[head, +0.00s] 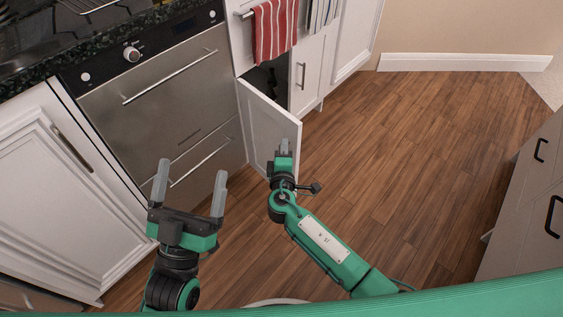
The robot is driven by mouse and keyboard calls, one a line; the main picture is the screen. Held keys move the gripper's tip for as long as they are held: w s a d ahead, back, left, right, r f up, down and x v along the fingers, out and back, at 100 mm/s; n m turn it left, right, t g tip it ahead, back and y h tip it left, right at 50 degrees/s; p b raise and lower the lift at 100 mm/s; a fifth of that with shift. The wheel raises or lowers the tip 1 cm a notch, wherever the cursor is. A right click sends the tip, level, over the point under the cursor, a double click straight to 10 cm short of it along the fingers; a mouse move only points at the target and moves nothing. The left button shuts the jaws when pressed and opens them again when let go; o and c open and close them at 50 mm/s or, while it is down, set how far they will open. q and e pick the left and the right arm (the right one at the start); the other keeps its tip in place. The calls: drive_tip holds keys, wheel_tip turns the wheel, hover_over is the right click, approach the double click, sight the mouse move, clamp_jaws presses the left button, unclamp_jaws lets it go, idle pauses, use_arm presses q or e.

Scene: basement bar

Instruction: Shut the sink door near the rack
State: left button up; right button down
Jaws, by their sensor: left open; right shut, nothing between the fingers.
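The white sink door (262,123) stands open in the head view, swung out from the cabinet below the hanging towels. A dark cabinet opening (272,75) shows behind it. My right gripper (285,146) is shut and empty, close to the lower outer part of the door; I cannot tell whether it touches. My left gripper (191,184) is open and empty, in front of the steel appliance. A rack (88,4) is partly in view on the counter at the top left.
A steel oven (165,95) with drawers stands left of the open door. A red striped towel (274,30) hangs above the opening. Grey drawers (530,190) stand at the right. The wooden floor (400,150) between is clear.

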sight(293, 133)
drive_tip(key=shift+w+d, duration=0.4)
drive_tip(key=shift+d, duration=0.2)
drive_tip(key=shift+w+d, duration=0.4)
drive_tip(key=shift+d, duration=0.2)
drive_tip(key=shift+d, duration=0.1)
